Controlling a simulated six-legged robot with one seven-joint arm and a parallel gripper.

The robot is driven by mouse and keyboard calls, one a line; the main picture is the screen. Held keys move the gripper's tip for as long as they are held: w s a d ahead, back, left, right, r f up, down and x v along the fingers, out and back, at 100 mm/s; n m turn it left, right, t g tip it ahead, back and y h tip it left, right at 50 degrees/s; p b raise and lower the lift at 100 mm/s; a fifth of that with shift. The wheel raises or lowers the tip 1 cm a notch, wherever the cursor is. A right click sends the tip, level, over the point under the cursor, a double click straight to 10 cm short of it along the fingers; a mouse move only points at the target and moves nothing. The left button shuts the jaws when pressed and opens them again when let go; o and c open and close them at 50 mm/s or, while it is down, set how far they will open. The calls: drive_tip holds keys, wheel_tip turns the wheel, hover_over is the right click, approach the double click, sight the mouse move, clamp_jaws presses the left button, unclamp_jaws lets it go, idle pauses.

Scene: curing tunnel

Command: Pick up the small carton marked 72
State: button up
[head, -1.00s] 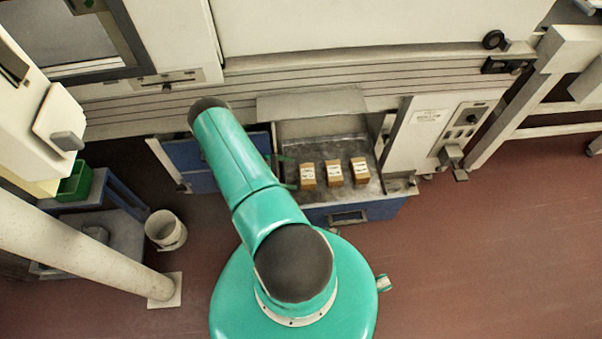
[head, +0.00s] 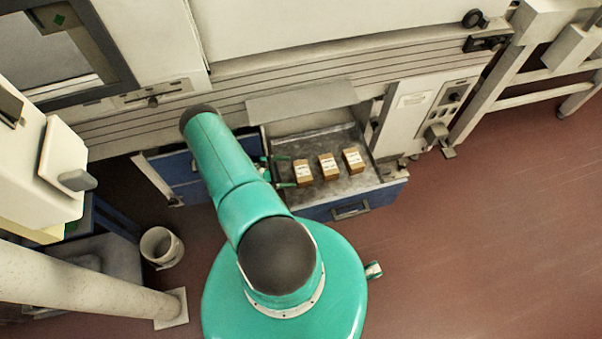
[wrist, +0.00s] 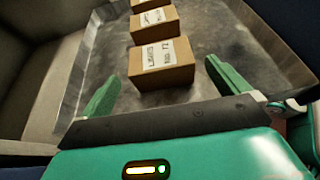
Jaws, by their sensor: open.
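Three small brown cartons with white labels stand in a row on the metal tray floor of a pulled-out drawer. The nearest carton (wrist: 162,68) in the wrist view has a label that seems to end in 72; it is the left one (head: 302,172) in the head view. My gripper (wrist: 161,76) is open, its green fingers to either side of this carton's near end, with nothing gripped. In the head view my gripper (head: 283,171) is at the drawer's left side, just left of the row. The other labels are too small to read surely.
The middle carton (head: 328,166) and the right carton (head: 353,160) stand close behind in line. The drawer (head: 366,183) has raised metal walls, with a tilted flap (head: 301,101) above its back. A control panel (head: 425,112) stands to the right. Bare tray floor surrounds the row.

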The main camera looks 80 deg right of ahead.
sight(303, 170)
drive_tip(key=x, duration=0.7)
drive_tip(key=shift+s+d, duration=0.15)
drive_tip(key=shift+d, duration=0.05)
drive_tip(key=shift+r, duration=0.1)
drive_tip(key=c, duration=0.8)
